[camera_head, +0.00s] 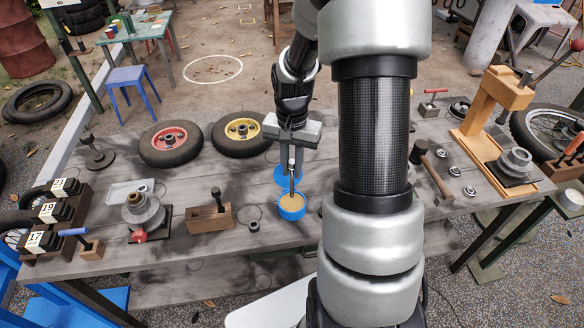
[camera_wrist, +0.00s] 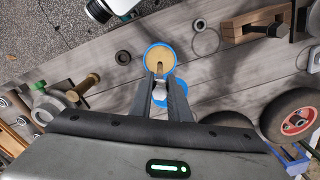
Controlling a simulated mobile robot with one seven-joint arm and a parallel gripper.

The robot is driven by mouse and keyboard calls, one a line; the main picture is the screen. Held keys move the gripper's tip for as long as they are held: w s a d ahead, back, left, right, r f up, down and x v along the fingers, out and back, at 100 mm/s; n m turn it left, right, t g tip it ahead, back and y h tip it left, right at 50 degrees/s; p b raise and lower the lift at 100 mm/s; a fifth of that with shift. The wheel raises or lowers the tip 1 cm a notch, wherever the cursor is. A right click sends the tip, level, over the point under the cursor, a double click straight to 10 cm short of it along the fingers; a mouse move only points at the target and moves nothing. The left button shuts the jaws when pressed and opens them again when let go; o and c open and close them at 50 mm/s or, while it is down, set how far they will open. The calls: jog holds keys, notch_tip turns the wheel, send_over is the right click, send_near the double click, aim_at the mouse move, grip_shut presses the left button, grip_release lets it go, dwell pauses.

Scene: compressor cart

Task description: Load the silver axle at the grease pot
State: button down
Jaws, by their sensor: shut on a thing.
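My gripper (camera_head: 292,168) points down over the bench and is shut on the slim silver axle (camera_head: 292,184). The axle's lower end is at the grease pot (camera_head: 291,213), a round blue pot filled with tan grease. In the wrist view the pot (camera_wrist: 147,50) lies just past my fingertips (camera_wrist: 161,78), with a dark rod end seen against the tan grease. I cannot tell whether the tip touches the grease. A flat blue disc (camera_head: 282,180) lies just behind the pot, partly hidden by my gripper.
A red-hubbed wheel (camera_head: 170,142) and a yellow-hubbed wheel (camera_head: 238,133) lie behind on the grey bench. A wooden block (camera_head: 208,217) stands left of the pot, with a small dark ring (camera_head: 253,225) near it. A mallet (camera_head: 430,165) and wooden press (camera_head: 490,110) are right.

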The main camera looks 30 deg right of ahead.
jog(key=shift+r+p, duration=1.25)
jog(key=shift+r, duration=0.85)
